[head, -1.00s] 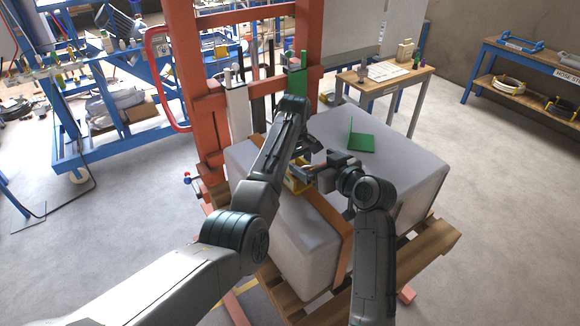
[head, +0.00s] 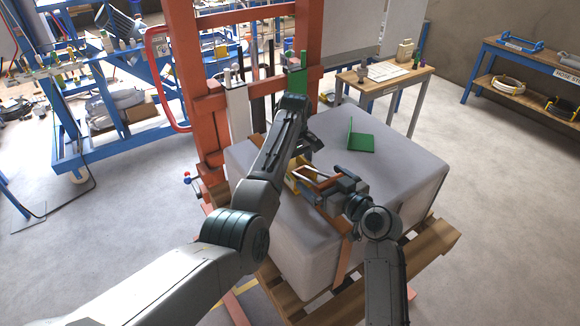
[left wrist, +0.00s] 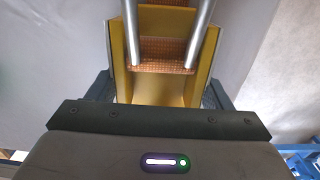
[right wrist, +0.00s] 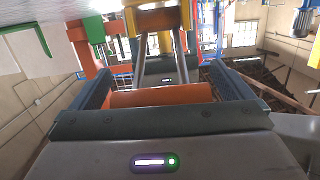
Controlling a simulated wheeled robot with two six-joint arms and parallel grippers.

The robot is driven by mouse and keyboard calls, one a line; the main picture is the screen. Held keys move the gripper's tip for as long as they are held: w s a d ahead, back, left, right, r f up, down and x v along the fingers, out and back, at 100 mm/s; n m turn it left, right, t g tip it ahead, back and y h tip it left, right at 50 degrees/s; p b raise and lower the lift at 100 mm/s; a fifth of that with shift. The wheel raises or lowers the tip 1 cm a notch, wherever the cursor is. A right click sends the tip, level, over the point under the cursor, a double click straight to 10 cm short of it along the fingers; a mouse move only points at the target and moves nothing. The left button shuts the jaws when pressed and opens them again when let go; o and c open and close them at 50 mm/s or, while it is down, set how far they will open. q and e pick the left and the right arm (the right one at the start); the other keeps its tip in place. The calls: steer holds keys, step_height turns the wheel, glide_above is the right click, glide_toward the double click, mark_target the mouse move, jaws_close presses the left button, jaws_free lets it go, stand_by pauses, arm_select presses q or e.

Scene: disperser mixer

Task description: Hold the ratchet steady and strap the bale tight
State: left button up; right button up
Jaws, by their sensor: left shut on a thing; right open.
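The pale grey bale (head: 390,165) sits on a wooden pallet (head: 435,240). An orange strap (head: 343,262) runs down its front side. The ratchet (head: 297,182) lies on top of the bale; its yellow frame (left wrist: 117,60) and two silver handle rods (left wrist: 200,35) show in the left wrist view. My left gripper (left wrist: 157,92) is shut on the ratchet frame; its fingertips are mostly hidden in the head view. My right gripper (head: 328,182) is open beside the ratchet. An orange bar (right wrist: 160,96) at the end of the rods lies between its fingers.
A green angled piece (head: 361,143) lies on the bale top. The orange press frame (head: 205,110) stands close behind. A small table (head: 385,75) stands beyond the bale, with a blue-legged bench (head: 520,60) at the right. The floor on the right is clear.

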steer(key=v, duration=1)
steer(key=shift+s+d, duration=0.25)
steer(key=shift+s, duration=0.05)
